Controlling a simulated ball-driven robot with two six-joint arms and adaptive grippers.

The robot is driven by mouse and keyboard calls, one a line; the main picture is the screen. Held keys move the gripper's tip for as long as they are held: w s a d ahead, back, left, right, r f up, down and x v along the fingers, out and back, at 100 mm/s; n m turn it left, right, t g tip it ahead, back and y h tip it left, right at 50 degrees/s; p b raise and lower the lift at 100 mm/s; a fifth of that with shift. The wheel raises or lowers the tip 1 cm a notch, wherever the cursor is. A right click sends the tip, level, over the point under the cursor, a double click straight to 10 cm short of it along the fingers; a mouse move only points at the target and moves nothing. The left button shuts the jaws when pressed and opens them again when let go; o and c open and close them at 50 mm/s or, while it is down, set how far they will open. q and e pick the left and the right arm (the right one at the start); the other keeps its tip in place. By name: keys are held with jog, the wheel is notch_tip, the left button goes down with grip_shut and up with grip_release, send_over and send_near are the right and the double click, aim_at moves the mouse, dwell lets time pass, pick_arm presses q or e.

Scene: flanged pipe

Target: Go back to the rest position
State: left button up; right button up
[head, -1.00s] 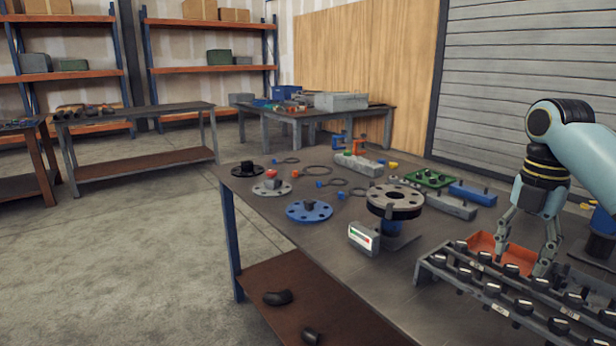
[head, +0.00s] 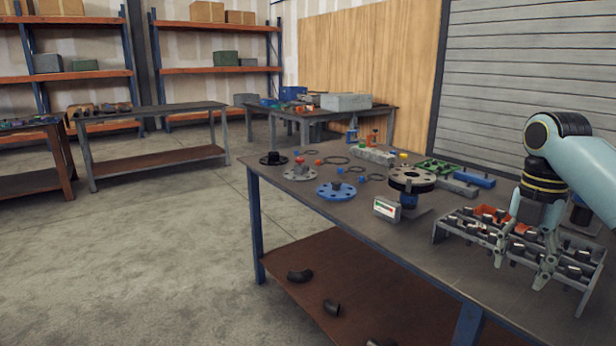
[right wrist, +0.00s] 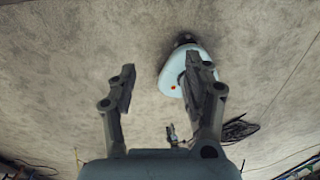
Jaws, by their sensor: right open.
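My right gripper (head: 520,273) is open and empty in the head view. It points down, with its two fingers apart, and appears in front of the grey rack (head: 470,229) at the right end of the workbench. A flange (head: 411,179) sits on a blue stand on the bench, well left of the gripper. My left gripper is not in view.
The workbench (head: 350,220) carries a blue flange (head: 336,191), a grey flange (head: 299,172), a black flange (head: 273,158) and a small gauge box (head: 386,209). Pipe elbows (head: 300,275) lie on its lower shelf. Open floor (head: 160,250) is at left.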

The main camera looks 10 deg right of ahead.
jog(key=s+a+f+m+g+b, duration=0.1)
jog(key=s+a+f+m+b, duration=0.1)
jog(key=s+f, duration=0.8)
jog(key=s+a+f+m+g+b, duration=0.2)
jog(key=s+f, duration=0.4)
jog(key=f, duration=0.8)
jog(key=s+a+f+m+g+b, duration=0.1)
jog(key=s+a+f+m, duration=0.1)
jog(key=s+f, duration=0.85)
jog(key=s+a+f+m+t+b, duration=0.1)
jog(key=s+a+f+m+t, duration=0.1)
jog(key=s+f+m, duration=0.6)
jog(key=s+a+f+m+t+b, duration=0.2)
jog(key=s+f+m, duration=0.6)
jog(key=f, duration=0.6)
jog(key=s+t, duration=0.1)
jog(key=s, duration=0.1)
jog(key=shift+s+a+m+h, duration=0.35)
jog(key=shift+a+m+h, duration=0.05)
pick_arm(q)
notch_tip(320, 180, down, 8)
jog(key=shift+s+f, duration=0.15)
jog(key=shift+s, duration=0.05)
pick_arm(e)
jog(key=shift+m, duration=0.3)
jog(key=shift+c, duration=0.2)
